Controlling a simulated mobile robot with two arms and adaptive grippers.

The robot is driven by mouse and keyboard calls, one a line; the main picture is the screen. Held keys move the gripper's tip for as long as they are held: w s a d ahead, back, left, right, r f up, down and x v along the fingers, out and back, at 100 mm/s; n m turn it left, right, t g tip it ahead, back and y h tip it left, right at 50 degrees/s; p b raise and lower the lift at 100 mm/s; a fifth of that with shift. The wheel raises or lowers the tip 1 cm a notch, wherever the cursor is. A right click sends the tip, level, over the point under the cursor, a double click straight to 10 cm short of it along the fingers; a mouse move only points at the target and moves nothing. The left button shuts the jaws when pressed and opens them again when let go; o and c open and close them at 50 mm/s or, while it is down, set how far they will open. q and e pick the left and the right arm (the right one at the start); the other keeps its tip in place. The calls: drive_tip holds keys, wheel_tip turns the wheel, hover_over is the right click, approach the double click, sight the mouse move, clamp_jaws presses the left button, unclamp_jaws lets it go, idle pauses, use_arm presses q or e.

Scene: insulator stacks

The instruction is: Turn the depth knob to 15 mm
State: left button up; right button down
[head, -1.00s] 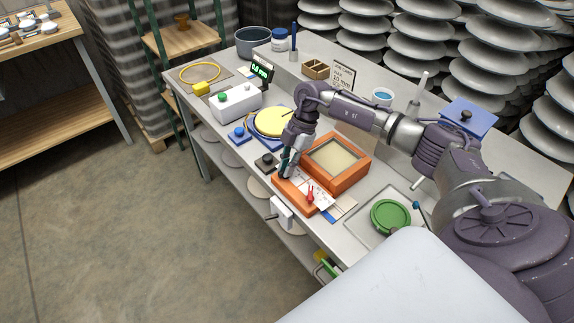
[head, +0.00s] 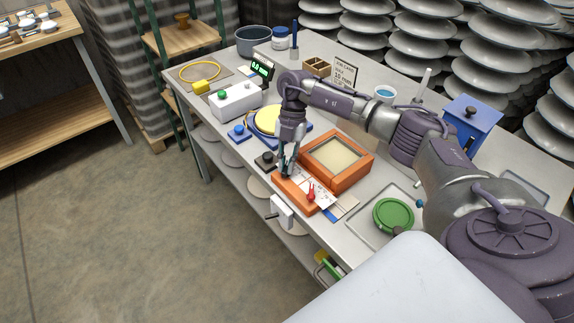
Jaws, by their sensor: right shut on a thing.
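An orange base (head: 325,203) with a white scale card (head: 325,196) and a red pointer-like piece (head: 311,191) lies near the table's front edge. My right gripper (head: 284,170) points down at the left end of this base. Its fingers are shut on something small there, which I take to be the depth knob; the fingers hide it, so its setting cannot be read. The job card (head: 345,74) stands at the back; its small print seems to show 10 mm. A green display (head: 260,69) is at the back left. My left gripper is not in view.
An orange-framed box (head: 352,181) stands right behind the base. A black knob block (head: 266,160) is close to its left. A green round piece (head: 393,214) lies on a tray to the right. A blue box (head: 472,122) stands behind my right arm.

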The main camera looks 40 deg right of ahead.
drive_tip(key=shift+n+g+h+b, duration=0.3)
drive_tip(key=shift+n+h, duration=0.1)
drive_tip(key=shift+n, duration=0.6)
drive_tip(key=shift+w, duration=0.1)
drive_tip(key=c, duration=1.2)
unclamp_jaws()
drive_tip(key=shift+r, duration=0.1)
drive_tip(key=v, duration=1.1)
drive_tip(key=shift+r, duration=0.35)
drive_tip(key=shift+w+d, duration=0.1)
drive_tip(key=shift+d, duration=0.05)
